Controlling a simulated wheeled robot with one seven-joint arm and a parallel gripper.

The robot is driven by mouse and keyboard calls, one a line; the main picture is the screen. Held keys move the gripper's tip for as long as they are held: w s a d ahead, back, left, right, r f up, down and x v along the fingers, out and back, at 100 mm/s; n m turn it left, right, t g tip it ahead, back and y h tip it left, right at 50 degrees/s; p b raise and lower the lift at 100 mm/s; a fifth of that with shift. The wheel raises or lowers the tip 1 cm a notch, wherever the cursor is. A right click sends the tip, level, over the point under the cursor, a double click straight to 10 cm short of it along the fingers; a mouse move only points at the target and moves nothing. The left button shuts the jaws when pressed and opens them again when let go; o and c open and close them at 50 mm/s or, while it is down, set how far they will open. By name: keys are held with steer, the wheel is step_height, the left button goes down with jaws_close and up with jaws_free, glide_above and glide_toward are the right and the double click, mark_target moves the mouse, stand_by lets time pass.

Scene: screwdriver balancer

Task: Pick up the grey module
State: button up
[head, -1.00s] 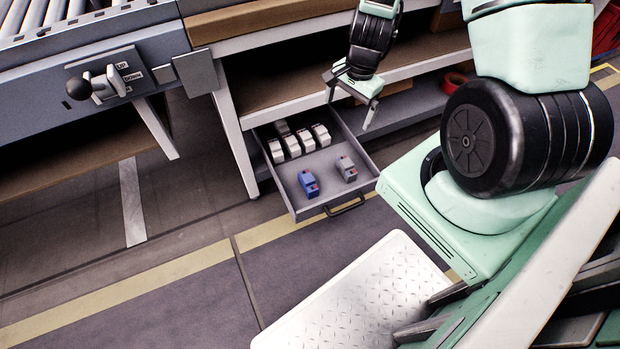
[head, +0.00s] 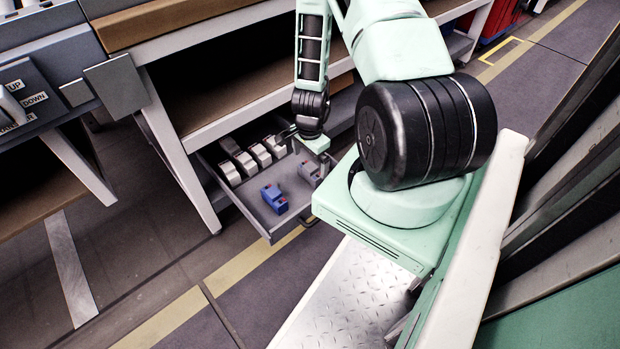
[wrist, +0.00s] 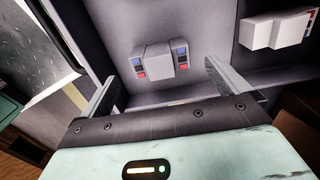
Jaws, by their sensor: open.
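The grey module (head: 308,171) lies in the open drawer (head: 238,195), near its front right, partly covered by my gripper in the head view. The wrist view also shows the grey module (wrist: 154,62), with small blue and red marks at both ends, on the drawer floor between and beyond my finger tips. My gripper (wrist: 161,76) is open and empty, above the drawer. I see a gap between the fingers and the module. A blue module (head: 274,198) lies left of the grey one in the head view.
Several white modules (head: 247,163) stand in a row at the back of the drawer; one white module (wrist: 270,33) shows at the wrist view's upper right. The drawer walls are close around my gripper. A workbench shelf (head: 215,85) overhangs behind the drawer.

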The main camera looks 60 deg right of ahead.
mark_target(310, 166)
steer(key=shift+d+f+b, duration=0.1)
steer(key=shift+f+b, duration=1.7)
steer(key=shift+f, duration=1.4)
steer(key=shift+r, duration=0.1)
steer(key=c, duration=1.1)
